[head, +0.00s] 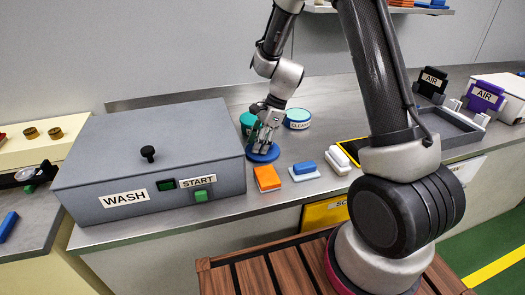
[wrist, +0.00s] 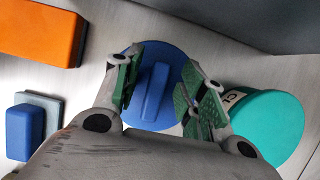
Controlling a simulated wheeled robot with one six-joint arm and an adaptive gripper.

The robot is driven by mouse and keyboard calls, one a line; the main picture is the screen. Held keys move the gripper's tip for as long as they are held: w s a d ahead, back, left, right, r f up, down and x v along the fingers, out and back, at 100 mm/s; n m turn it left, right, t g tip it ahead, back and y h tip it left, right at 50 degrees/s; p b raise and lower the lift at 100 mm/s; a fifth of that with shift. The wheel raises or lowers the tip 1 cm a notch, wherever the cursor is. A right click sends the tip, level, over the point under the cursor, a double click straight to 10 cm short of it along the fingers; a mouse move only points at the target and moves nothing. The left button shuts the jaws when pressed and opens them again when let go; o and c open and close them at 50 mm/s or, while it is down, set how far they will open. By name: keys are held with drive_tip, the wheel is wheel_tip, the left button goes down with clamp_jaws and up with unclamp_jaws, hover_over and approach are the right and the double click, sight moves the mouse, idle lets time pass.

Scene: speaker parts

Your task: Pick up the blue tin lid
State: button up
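The blue tin lid (head: 262,154) appears flat on the metal counter, just right of the grey wash box. In the wrist view, the blue tin lid (wrist: 155,58) is a round disc with a raised bar handle across its middle. My gripper (head: 264,143) is over the lid, pointing down. In the wrist view, my gripper (wrist: 158,92) is open, with one green-padded finger on each side of the bar handle. Gaps show between the fingers and the bar. Part of the lid is hidden behind the fingers and my gripper's body.
A teal-topped tin (wrist: 268,125) stands close to the right finger. The wash box (head: 150,160) is left. An orange block (head: 267,178), a blue block (head: 305,168) and white blocks (head: 340,162) lie in front and right.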

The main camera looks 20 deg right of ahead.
clamp_jaws()
drive_tip(key=shift+r, duration=0.1)
